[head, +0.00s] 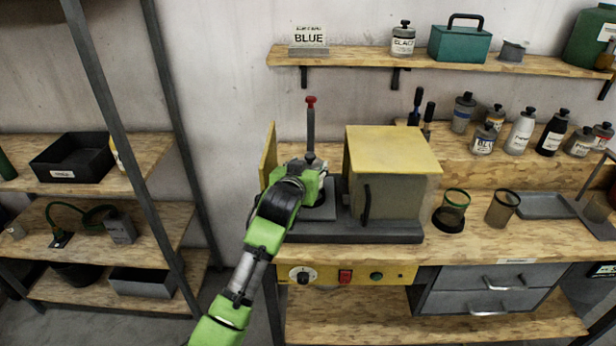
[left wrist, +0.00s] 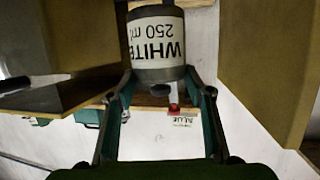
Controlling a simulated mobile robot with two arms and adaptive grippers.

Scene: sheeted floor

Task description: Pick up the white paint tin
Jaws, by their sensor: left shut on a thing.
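The white paint tin (left wrist: 152,45) is a grey cylinder with a pale label reading WHITE 250 ml, upside down in the left wrist view. My left gripper (left wrist: 158,82) is shut on it, one finger on each side of the tin. In the head view my left gripper (head: 308,180) is over the left part of the bench machine, beside its yellow-topped housing (head: 385,190). The tin cannot be made out there behind my gripper. My right gripper is not in view.
A yellow panel (head: 268,155) and a red-topped rod (head: 311,130) stand close around my left gripper. A BLUE sign (head: 309,38) is on the upper shelf.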

